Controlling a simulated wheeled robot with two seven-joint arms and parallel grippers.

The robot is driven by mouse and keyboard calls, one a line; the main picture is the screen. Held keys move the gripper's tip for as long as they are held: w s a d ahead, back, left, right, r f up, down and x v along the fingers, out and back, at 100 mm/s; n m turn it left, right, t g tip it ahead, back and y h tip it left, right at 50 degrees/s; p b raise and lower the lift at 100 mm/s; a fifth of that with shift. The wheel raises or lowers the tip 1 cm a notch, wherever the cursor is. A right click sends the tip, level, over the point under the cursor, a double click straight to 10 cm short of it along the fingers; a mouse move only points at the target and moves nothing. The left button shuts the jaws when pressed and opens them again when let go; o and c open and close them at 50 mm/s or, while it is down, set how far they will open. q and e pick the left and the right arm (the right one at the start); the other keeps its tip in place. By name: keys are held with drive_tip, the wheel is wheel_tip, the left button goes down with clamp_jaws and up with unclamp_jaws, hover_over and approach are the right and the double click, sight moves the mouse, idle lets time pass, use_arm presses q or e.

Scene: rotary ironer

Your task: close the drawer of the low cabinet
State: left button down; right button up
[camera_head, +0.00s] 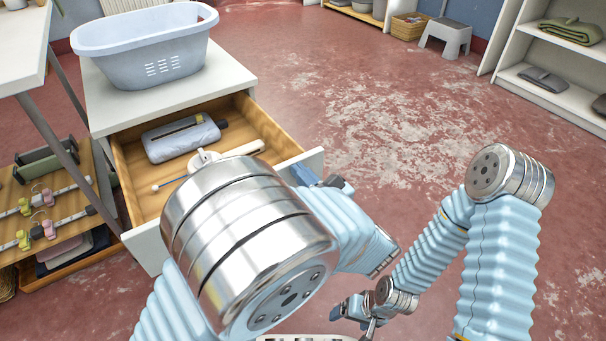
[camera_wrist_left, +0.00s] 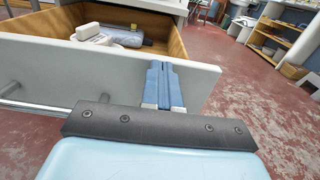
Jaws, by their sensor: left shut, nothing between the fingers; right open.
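The low cabinet (camera_head: 226,78) stands at the upper left with its wooden drawer (camera_head: 120,153) pulled out. The drawer's white front panel (camera_wrist_left: 75,62) fills the left of the left wrist view, with a metal bar handle (camera_wrist_left: 28,105) on it. My left gripper (camera_wrist_left: 165,84) is shut and empty, its blue fingers at the outer side of the panel near its right end. I cannot tell whether they touch it. In the head view my left arm hides much of the panel. My right gripper (camera_head: 352,308) is open, low in the middle, away from the drawer.
A grey-blue packet (camera_head: 181,138), a white object and a thin stick lie in the drawer. A pale blue laundry basket (camera_head: 150,50) stands on the cabinet. A wooden shelf (camera_head: 75,188) with several items is at left. White shelving (camera_head: 545,70) is at right. The red floor between is clear.

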use_arm(q)
drive_tip(key=p+x, duration=0.2)
drive_tip(key=x, duration=2.6)
drive_tip(key=shift+w+a+p, duration=0.2)
drive_tip(key=shift+a+p, duration=0.05)
drive_tip(key=shift+p, duration=0.05)
drive_tip(key=shift+s+f, duration=0.1)
